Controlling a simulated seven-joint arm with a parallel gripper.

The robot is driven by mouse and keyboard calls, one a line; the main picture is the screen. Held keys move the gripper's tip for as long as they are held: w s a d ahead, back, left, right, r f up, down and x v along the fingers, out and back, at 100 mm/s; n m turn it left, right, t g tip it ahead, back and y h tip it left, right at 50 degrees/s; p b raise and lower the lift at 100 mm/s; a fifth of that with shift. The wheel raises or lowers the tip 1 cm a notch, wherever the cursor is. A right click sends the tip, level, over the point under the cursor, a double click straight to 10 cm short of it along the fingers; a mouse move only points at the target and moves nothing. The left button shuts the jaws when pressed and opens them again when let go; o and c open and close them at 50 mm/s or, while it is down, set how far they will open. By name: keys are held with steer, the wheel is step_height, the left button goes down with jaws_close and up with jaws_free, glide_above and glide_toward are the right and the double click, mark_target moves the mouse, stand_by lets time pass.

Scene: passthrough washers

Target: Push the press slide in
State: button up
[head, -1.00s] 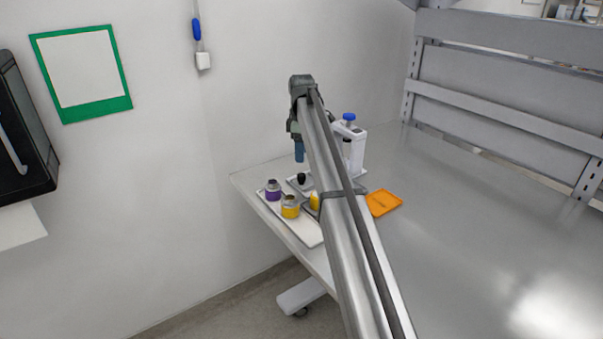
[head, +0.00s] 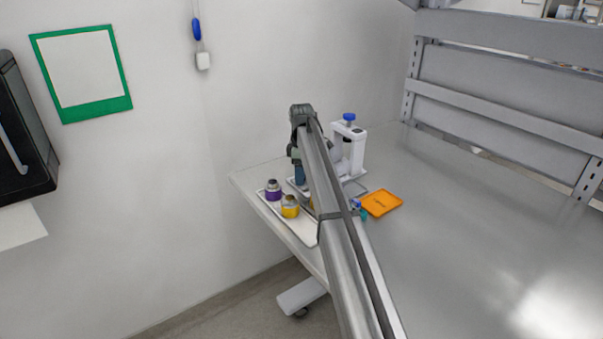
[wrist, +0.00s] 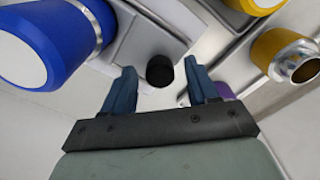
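The white press (head: 357,150) with a blue top knob (head: 349,117) stands near the table's back left, partly behind my arm. The blue knob fills the upper left of the wrist view (wrist: 45,40). My gripper (head: 299,178) is low beside the press, pointing down. In the wrist view my gripper (wrist: 159,68) is open, its two blue fingers spread apart. A round black knob (wrist: 160,71), apparently on the press slide, lies between the fingertips, with visible gaps on both sides. In the head view my gripper and arm hide the slide.
A white tray (head: 300,233) at the table's left edge holds a purple jar (head: 273,192) and a yellow jar (head: 290,207). An orange tray (head: 382,203) lies right of my arm, a small blue-teal item (head: 358,207) beside it. The table's right side is clear.

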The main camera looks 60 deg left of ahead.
jaws_close()
stand_by(0.3)
steer(key=w, duration=0.7)
steer(key=shift+w, duration=0.35)
jaws_free()
step_height(320, 180, up, 14)
steer(key=shift+f, duration=0.1)
stand_by(0.6)
